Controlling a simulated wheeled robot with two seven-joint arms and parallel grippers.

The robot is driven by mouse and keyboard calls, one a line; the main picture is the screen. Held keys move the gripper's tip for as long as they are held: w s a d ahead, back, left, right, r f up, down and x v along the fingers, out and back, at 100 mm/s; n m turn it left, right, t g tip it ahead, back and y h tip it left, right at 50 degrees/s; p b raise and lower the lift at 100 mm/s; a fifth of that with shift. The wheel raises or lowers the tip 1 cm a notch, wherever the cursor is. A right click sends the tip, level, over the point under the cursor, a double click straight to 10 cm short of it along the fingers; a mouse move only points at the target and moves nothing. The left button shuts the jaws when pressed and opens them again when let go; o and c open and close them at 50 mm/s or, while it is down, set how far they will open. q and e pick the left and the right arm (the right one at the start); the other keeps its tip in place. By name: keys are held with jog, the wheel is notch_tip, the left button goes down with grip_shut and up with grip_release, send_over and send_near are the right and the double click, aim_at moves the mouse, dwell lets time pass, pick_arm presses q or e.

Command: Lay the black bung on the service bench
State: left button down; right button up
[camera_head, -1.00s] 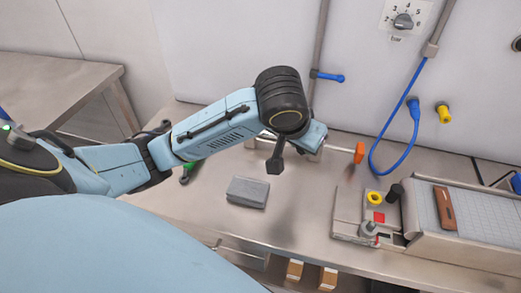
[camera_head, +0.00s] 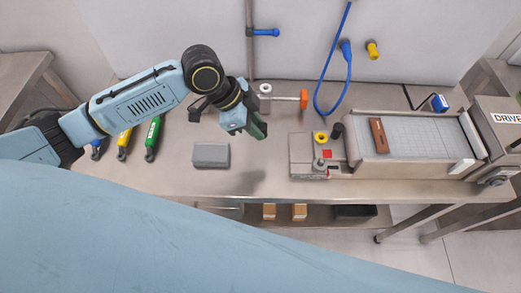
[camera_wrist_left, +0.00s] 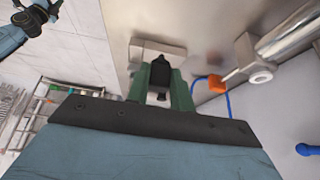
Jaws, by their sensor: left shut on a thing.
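My left gripper (camera_head: 256,130) hangs over the service bench (camera_head: 255,178), to the right of and above a grey block. In the left wrist view its green fingers (camera_wrist_left: 161,85) are shut on the black bung (camera_wrist_left: 160,70), a small dark piece. The bung appears held above the bench, apart from its surface. In the head view the bung is hidden by the gripper. My right gripper does not show clearly; only a bit of a blue and black arm is at the upper left of the wrist view.
The grey block (camera_head: 211,155) lies on the bench. A pipe fitting with an orange knob (camera_head: 303,99) is behind. A fixture with a yellow ring (camera_head: 320,136) and a conveyor (camera_head: 420,137) stand right. The front middle is clear.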

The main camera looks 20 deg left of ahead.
pick_arm(q)
notch_tip(320, 180, down, 10)
jog(key=shift+s+r, duration=0.1)
jog(key=shift+r, duration=0.1)
jog(key=shift+f, duration=0.1)
jog(key=c, duration=1.2)
grip_release()
jog(key=shift+c, duration=0.2)
jog(key=v, duration=1.2)
